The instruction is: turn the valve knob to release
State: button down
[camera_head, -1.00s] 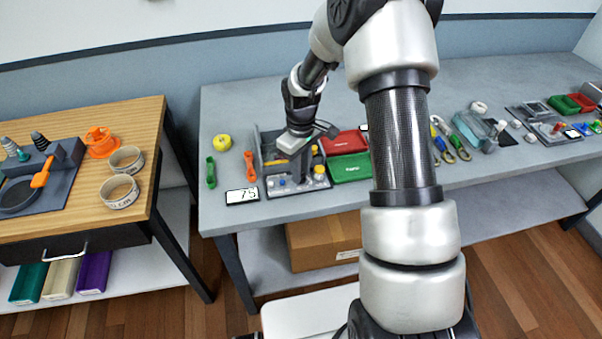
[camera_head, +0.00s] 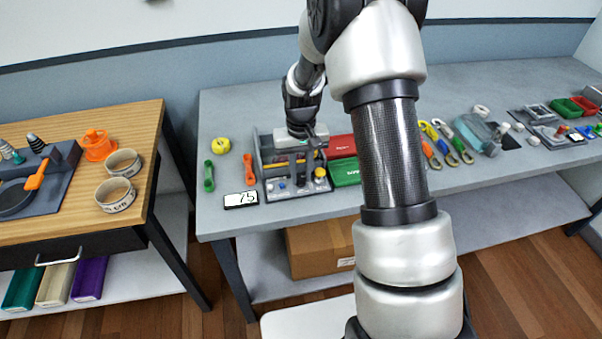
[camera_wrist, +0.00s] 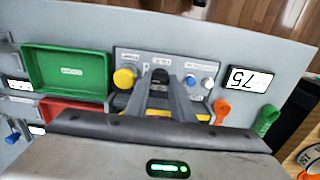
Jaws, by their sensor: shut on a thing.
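The grey control panel unit (camera_head: 325,186) stands on the grey bench, its front panel also showing in the wrist view (camera_wrist: 205,68). A round yellow knob (camera_wrist: 124,78) sits on one side of the panel and small blue and white knobs (camera_wrist: 191,81) on the other. My gripper (camera_wrist: 163,82) is at the middle of the panel, between these, its two fingers shut on what appears to be the valve knob, mostly hidden by the fingers. The yellow knob is apart from the fingers. In the head view my gripper (camera_head: 300,152) reaches down over the unit.
A display reading 75 (camera_head: 241,199) lies left of the unit. Green (camera_head: 209,176) and orange (camera_head: 249,168) straps lie beside it, with a yellow roll (camera_head: 220,145) behind. A green tray (camera_head: 345,171) and red tray (camera_head: 341,146) are close on the right.

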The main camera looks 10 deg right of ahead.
dwell(0.4)
jog(key=c, duration=1.5)
grip_release()
